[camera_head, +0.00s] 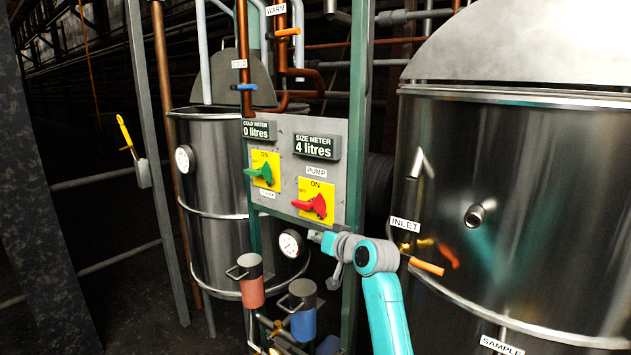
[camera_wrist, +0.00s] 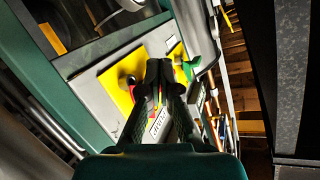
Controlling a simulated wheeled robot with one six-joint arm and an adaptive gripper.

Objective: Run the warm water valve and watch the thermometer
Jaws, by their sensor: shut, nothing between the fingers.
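The warm water valve has an orange lever (camera_head: 288,32) on a copper pipe at the top, beside a WARM label (camera_head: 276,10). The lever lies roughly level. A round white dial gauge (camera_head: 290,243) sits low on the steel tank, and another dial (camera_head: 184,158) is higher on its left side; which is the thermometer, and their readings, I cannot tell. My gripper (camera_wrist: 159,68) is shut and empty in front of the switch panel, far below the orange lever.
The grey panel (camera_head: 285,205) carries a green switch (camera_head: 259,171), a red PUMP switch (camera_head: 311,205), a cold meter (camera_head: 259,131) reading 0 litres and a size meter (camera_head: 316,146) reading 4 litres. A blue cold lever (camera_head: 244,87) and green post (camera_head: 358,120) are nearby. A large vessel (camera_head: 530,180) stands right.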

